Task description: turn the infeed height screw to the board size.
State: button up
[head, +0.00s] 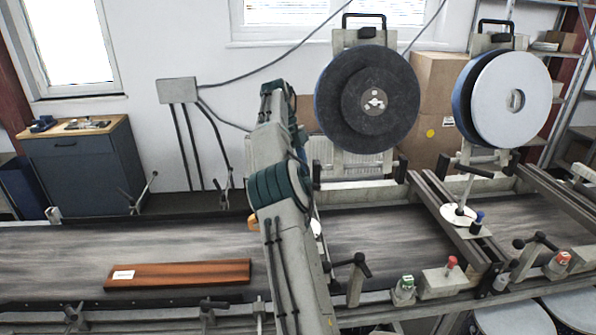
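A reddish-brown board (200,274) with a small white label lies flat on the dark conveyor belt, left of my arm. A screw with a dark T-shaped handle (467,171) stands upright on the metal crossbeam over the belt at right; it looks like the height screw. Its shaft meets a round white disc (457,215) at its foot, whose markings are too small to read. My arm rises from the bottom centre, between board and screw. My gripper cannot be made out; small orange and white bits show behind the arm.
Two large discs, one black (367,98) and one white-faced (511,98), stand behind the belt. Clamp levers (355,270), a green button (406,287) and a red knob (452,262) line the front rail. The belt (60,258) is bare around the board.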

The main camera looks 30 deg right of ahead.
jog(key=shift+r, duration=0.85)
jog(key=s+d+r+b, duration=0.1)
jog(key=s+d+r, duration=0.5)
jog(key=s, duration=0.3)
jog(key=shift+s+d+r, duration=0.25)
jog(key=shift+r, duration=0.2)
jog(key=s+a+f+n+t+b, duration=0.1)
jog(key=s+a+n+t+b, duration=0.2)
jog(key=a+n, duration=0.55)
jog(key=s+a+f+n+t, duration=0.2)
jog(key=s+a+n, duration=0.2)
jog(key=a+n, duration=0.5)
jog(key=s+a+f+n+t+y+b, duration=0.1)
jog(key=s+a+f+n+t+b, duration=0.1)
jog(key=s+a+f+n, duration=1.1)
jog(key=s+a+t, duration=0.1)
jog(key=a, duration=0.2)
jog(key=shift+s+a+f, duration=0.3)
jog(key=shift+s+f, duration=0.05)
jog(key=shift+s, duration=0.05)
jog(key=shift+n, duration=0.25)
